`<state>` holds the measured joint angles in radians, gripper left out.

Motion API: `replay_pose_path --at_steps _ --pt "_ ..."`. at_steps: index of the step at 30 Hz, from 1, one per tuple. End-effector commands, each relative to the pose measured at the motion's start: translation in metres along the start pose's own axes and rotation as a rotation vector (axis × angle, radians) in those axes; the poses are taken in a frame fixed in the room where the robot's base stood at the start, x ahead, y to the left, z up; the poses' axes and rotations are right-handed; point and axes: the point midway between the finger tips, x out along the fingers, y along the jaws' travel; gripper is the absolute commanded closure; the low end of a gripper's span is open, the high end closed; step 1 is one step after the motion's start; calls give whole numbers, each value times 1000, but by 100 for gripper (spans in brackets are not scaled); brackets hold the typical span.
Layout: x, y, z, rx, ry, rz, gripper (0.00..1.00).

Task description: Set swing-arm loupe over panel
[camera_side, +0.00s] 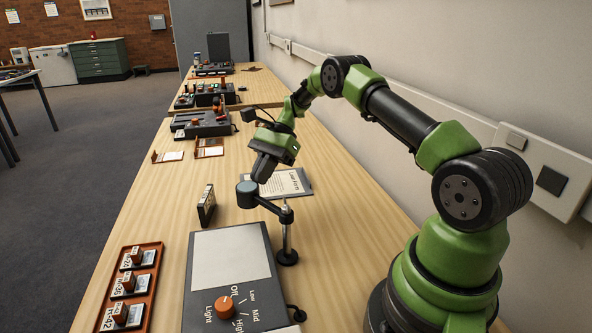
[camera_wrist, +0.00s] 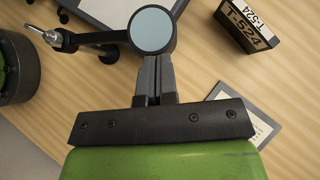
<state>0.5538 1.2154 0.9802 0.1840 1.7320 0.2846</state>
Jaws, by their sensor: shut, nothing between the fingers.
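The swing-arm loupe has a round grey-blue head (camera_side: 247,188) on a dark arm, joined to an upright post on a black round base (camera_side: 288,257). The head is beyond the far edge of the light panel (camera_side: 230,258), not over it. The panel has a pale surface and an orange knob (camera_side: 225,307). My gripper (camera_side: 260,178) is shut and empty, pointing down close to the loupe head. In the wrist view the closed fingers (camera_wrist: 154,62) reach the near side of the loupe head (camera_wrist: 151,30); whether they touch cannot be told. A panel corner (camera_wrist: 108,10) shows above.
A dark T-524 case (camera_side: 207,205) stands left of the loupe, and also shows in the wrist view (camera_wrist: 247,28). A printed booklet (camera_side: 290,182) lies behind it. An orange tray (camera_side: 148,318) with several labelled pieces is at front left. More devices (camera_side: 203,124) stand farther back.

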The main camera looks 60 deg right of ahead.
Motion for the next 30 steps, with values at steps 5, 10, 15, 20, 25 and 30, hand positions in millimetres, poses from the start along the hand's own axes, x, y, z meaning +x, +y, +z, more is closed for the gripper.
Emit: replay_pose_path --at_steps 5,10,15,20,25,30 --pt "14 -8 13 1 0 0 100" --pt "27 -14 24 -47 1 48 100" --pt "38 -15 36 -91 0 99 100" --pt "50 -15 48 -90 -1 97 100" --pt "65 -13 60 -140 1 149 100" --pt "76 -9 71 -229 0 245 100"
